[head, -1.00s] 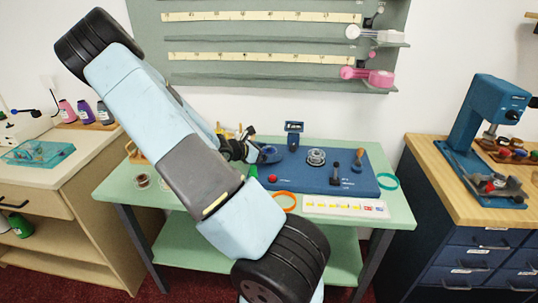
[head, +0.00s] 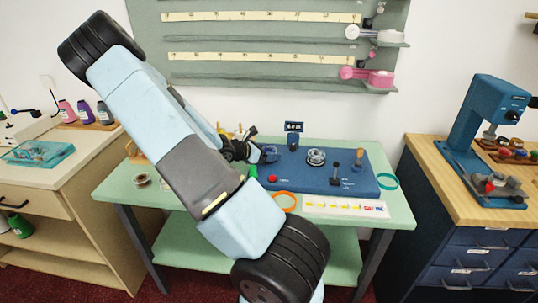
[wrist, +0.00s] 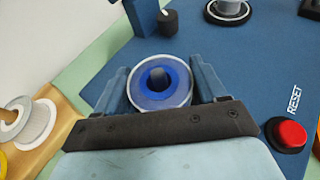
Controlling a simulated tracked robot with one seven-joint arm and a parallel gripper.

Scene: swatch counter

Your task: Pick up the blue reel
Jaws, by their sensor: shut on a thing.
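The blue reel (wrist: 164,95) is in the middle of the wrist view, seen along its axis, with a deep blue hub and a pale clear rim. My gripper (wrist: 158,72) is shut on it, one finger on each side. The blue base panel lies below and behind the reel; I cannot tell how far apart they are. In the head view my gripper (head: 255,149) is at the left end of the panel, and my arm partly hides it. The reel shows there only as a small blue patch (head: 269,153).
The blue base panel (head: 340,183) carries a small display, a round metal hub, a lever and a red RESET button (wrist: 287,134). An orange ring (head: 285,202) and a teal ring (head: 387,181) lie on the green table. Pale reels (wrist: 38,122) stand left of my gripper.

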